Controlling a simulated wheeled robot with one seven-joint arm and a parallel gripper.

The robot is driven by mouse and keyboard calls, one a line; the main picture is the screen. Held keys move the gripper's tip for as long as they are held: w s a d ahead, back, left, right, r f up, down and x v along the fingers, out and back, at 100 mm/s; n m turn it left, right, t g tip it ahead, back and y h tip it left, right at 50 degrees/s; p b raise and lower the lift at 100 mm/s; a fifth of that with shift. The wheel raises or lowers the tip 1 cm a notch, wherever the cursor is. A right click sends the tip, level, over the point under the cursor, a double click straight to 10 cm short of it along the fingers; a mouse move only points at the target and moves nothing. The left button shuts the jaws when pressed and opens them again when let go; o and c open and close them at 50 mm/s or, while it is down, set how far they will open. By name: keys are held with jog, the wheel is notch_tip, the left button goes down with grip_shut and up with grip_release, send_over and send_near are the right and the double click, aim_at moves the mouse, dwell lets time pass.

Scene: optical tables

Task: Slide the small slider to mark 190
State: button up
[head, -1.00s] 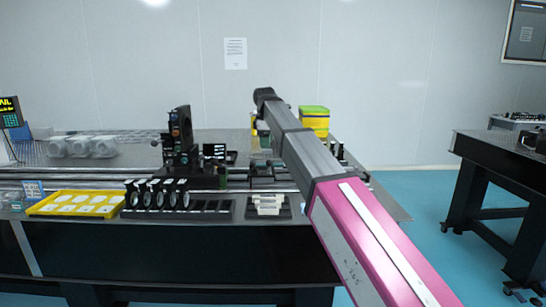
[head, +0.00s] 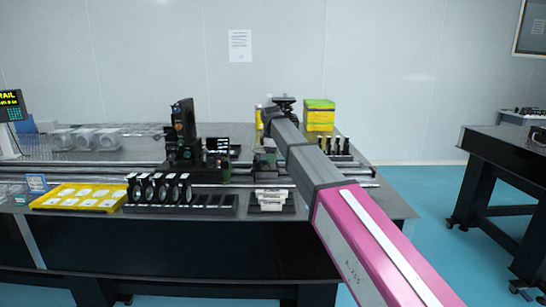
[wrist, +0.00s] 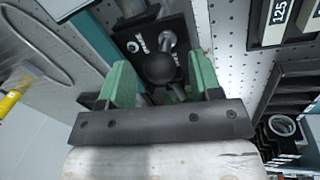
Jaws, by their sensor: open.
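In the wrist view a dark round knob (wrist: 160,68) stands between the two green fingers of my gripper (wrist: 160,80). The fingers are open, one on each side of the knob, and contact is not clear. Beyond the knob is a black plate (wrist: 145,38) with a bright metal screw or post; it appears to be part of a carriage. In the head view the long metal rail (head: 335,184) runs along the table. A small dark carriage (head: 264,166) sits on it beside my arm, partly hidden. My fingers are hidden in this view. No scale mark is readable there.
A taller black carriage (head: 183,140) stands on the rail to the left. A rack of round optics (head: 160,190), a yellow tray (head: 80,197) and pale blocks (head: 271,198) line the front. Yellow-green boxes (head: 320,115) stand behind. The display (head: 11,103) is too small to read fully.

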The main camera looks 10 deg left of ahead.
jog(key=shift+f, duration=0.2)
grip_shut()
jog(key=w+d, duration=0.3)
jog(key=d, duration=1.1)
jog(key=w+d, duration=0.4)
jog(key=d, duration=1.1)
grip_release()
jog(key=shift+r, duration=0.1)
notch_tip(320, 180, up, 10)
jog(key=s, duration=0.2)
jog(key=shift+r, duration=0.25)
